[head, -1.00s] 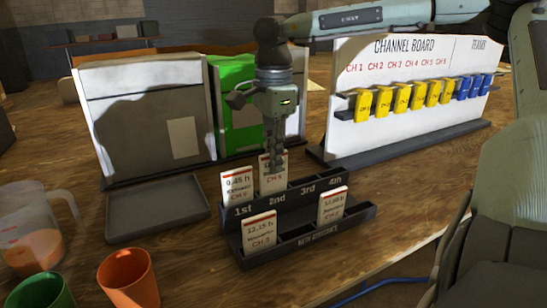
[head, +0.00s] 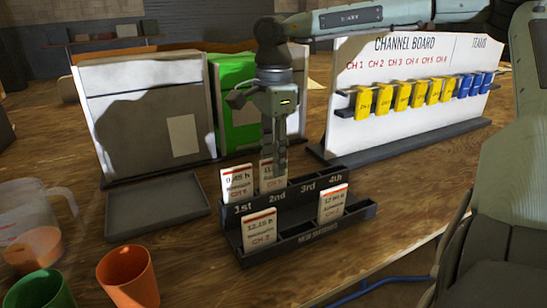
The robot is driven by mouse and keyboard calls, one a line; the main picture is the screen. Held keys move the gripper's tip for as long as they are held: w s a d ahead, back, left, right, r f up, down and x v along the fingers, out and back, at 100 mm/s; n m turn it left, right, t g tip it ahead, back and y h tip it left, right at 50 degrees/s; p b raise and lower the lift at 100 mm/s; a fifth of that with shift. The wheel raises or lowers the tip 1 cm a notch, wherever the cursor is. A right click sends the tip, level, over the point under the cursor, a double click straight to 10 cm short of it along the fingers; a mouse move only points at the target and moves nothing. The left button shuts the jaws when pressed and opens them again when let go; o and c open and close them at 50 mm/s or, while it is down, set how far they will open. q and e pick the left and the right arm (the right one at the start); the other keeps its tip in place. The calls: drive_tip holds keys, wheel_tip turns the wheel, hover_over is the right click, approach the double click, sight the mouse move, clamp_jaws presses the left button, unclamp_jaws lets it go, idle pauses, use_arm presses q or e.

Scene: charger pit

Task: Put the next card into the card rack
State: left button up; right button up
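The black card rack (head: 365,211) stands on the table, its slots marked 1st to 4th. One white card (head: 237,184) stands in the 1st slot. A second card (head: 265,178) is at the 2nd slot, partly hidden behind my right gripper (head: 274,172). The 3rd and 4th slots look empty. In the lower front row, one card (head: 260,230) stands at the left and another (head: 333,204) at the right. My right gripper points down at the second card; whether its fingers are closed on it cannot be made out. My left gripper is out of view.
Behind the rack stand a grey-white panel (head: 140,118) and a green folder (head: 236,92). The channel board (head: 395,115) with yellow and blue tags is at the back right. A grey tray (head: 155,212), measuring jug (head: 35,225), orange cup (head: 128,278) and green cup (head: 40,291) are left.

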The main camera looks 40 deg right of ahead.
wheel_tip(320, 180, up, 12)
idle(0.6)
idle(0.5)
